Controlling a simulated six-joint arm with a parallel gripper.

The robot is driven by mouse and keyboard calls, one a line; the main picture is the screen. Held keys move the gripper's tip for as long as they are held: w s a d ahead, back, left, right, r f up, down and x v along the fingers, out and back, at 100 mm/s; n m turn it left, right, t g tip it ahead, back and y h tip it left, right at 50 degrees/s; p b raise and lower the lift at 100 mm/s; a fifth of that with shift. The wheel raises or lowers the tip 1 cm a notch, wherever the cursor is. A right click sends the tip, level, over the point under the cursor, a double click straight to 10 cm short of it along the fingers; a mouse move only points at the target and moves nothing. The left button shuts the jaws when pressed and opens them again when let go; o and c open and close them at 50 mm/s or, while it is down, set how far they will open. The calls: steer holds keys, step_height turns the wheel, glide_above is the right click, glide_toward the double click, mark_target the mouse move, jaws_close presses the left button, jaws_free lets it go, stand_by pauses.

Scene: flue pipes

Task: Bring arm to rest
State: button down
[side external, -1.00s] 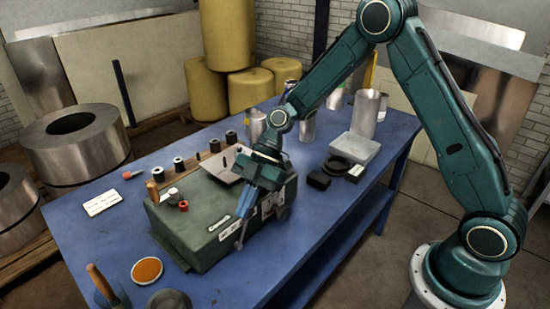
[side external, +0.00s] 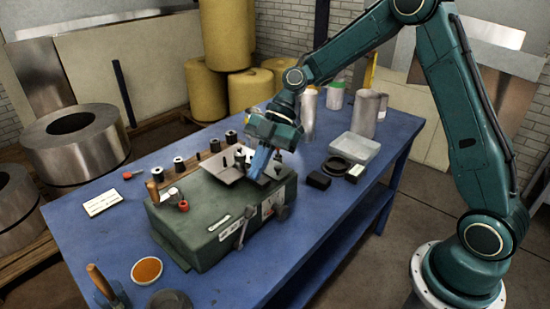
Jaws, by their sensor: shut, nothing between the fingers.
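My gripper (side external: 259,163) is shut and empty, with its blue fingers pointing down. It is above the right part of the green machine (side external: 205,232), over the grey metal plate (side external: 228,169) on the machine's top. I cannot tell whether the fingertips touch anything there. A grey lever (side external: 245,226) on the machine's front face stands clear of my gripper. My arm reaches in from the right, with its elbow high.
Small black spools (side external: 179,164) line the back left. Yellow rolls (side external: 225,35) stand behind the table.

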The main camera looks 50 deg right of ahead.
steer(key=shift+d+r, duration=0.2)
steer(key=s+d+r+m+t+h, duration=0.3)
steer(key=s+r+m+h, duration=0.2)
steer(key=s+r+m, duration=0.45)
steer(key=s+d+r+m+t+h, duration=0.1)
steer(key=s+d+m, duration=0.2)
steer(key=s+m, duration=0.2)
steer(key=s+d+r+m+t+h, duration=0.1)
steer(key=s+m, duration=0.4)
steer(key=s, duration=0.5)
steer(key=shift+d+r+m+t+h, duration=0.15)
steer(key=shift+d+m+t+h, duration=0.2)
steer(key=shift+d+t+h, duration=0.6)
